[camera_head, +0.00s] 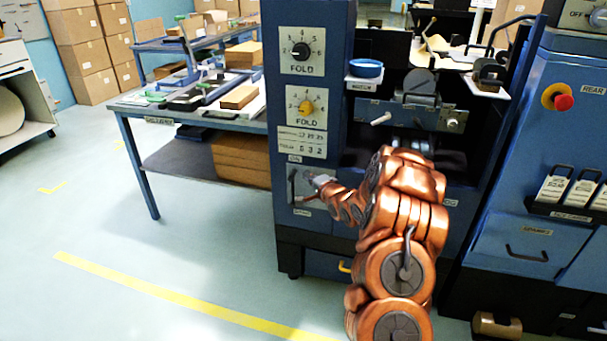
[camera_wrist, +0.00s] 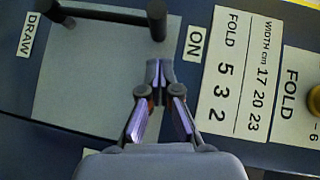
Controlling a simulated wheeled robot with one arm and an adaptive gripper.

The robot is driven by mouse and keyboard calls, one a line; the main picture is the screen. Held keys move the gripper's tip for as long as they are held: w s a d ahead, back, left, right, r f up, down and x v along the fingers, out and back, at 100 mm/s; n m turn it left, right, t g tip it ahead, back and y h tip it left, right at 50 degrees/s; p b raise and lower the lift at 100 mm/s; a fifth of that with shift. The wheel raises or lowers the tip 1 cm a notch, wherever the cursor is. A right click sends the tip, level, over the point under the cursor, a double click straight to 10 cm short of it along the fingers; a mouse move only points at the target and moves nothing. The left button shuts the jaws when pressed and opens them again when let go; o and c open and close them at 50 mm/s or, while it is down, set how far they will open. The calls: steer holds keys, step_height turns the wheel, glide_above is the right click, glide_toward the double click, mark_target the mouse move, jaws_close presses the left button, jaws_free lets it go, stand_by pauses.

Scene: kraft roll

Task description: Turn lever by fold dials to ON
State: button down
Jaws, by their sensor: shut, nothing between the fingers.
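The lever is a dark bar (camera_wrist: 105,13) along the top edge of a grey plate (camera_wrist: 85,80) in the wrist view. A thick dark post (camera_wrist: 157,18) stands at its end near the ON label (camera_wrist: 195,43); its other end is by the DRAW label (camera_wrist: 28,34). My gripper (camera_wrist: 160,70) is shut and empty over the plate, its tips just below that post. Whether they touch it I cannot tell. In the head view my gripper (camera_head: 312,179) is at the lever plate, below the two fold dials (camera_head: 301,51), (camera_head: 306,107), partly covering it.
A blue workbench (camera_head: 190,121) with boards and boxes stands left of the machine column. A blue cabinet (camera_head: 515,240) with a red button (camera_head: 564,102) is at the right. Open floor (camera_head: 150,250) lies at the left front.

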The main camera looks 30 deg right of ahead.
steer(key=s+r, duration=0.1)
steer(key=s, duration=0.9)
steer(key=shift+s+d+r, duration=0.2)
steer(key=shift+s+r, duration=0.05)
steer(key=shift+s, duration=0.1)
steer(key=s+a+n+g, duration=0.8)
steer(key=s+a+g, duration=0.1)
steer(key=a, duration=0.3)
steer(key=s+a+r+n+g, duration=0.3)
steer(key=s+a, duration=0.3)
steer(key=s, duration=0.6)
steer(key=s+a+r+n+g, duration=0.25)
steer(key=s+a+g, duration=0.2)
steer(key=s, duration=0.75)
steer(key=s+a+r+n+g, duration=0.3)
steer(key=s+a, duration=0.4)
steer(key=s, duration=0.5)
step_height(320, 180, up, 19)
steer(key=t+p, duration=0.1)
steer(key=p, duration=1.7)
steer(key=shift+w+d, duration=0.15)
steer(key=shift+d, duration=0.15)
